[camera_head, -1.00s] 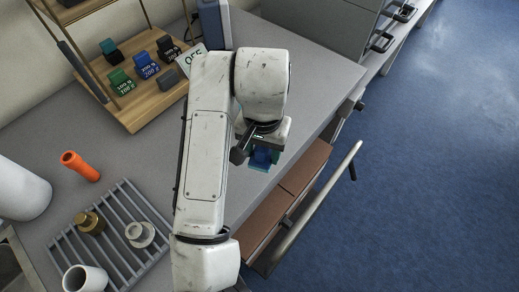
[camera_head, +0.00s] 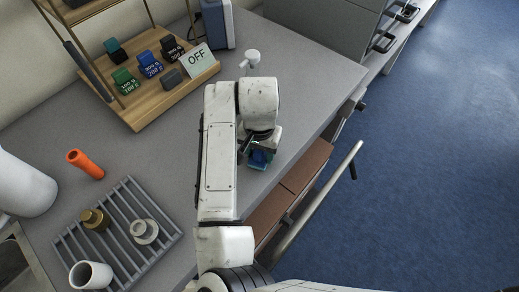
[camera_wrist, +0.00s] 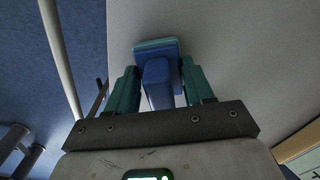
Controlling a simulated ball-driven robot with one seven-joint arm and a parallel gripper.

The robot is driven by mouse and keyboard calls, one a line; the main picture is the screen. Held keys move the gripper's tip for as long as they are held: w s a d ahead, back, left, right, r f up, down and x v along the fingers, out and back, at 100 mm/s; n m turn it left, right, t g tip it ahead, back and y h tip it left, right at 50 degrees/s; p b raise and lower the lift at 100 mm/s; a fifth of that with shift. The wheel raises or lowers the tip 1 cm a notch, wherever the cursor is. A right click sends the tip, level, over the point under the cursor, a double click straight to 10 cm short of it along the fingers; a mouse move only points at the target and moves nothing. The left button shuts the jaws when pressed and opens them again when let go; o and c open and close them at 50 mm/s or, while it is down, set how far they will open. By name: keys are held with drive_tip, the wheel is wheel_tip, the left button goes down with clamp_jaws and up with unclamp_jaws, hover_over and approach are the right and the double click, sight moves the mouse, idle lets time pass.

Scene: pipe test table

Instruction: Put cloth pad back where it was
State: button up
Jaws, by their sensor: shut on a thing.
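The cloth pad (camera_wrist: 157,80) has a blue handle-like block and a flat teal-and-blue end. In the wrist view it sits between the two green fingers of my gripper (camera_wrist: 160,72), which is shut on the blue block. In the head view my gripper (camera_head: 257,152) is near the counter's front edge, and the blue pad (camera_head: 259,161) shows just below it. My wrist hides part of the pad. I cannot tell whether the pad touches the counter.
The grey counter (camera_head: 165,130) has bare room left of my arm. A slatted rack (camera_head: 120,250) holds brass and pale fittings and a white cup (camera_head: 92,275). An orange tube (camera_head: 85,163) lies behind it. A wooden shelf (camera_head: 140,117) holds weights. An open drawer (camera_head: 305,170) juts out in front.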

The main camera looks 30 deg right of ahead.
drive_tip(key=shift+f, duration=0.1)
drive_tip(key=o, duration=1)
wheel_tip(320, 180, up, 12)
drive_tip(key=shift+r+b, duration=0.15)
drive_tip(key=shift+b, duration=0.25)
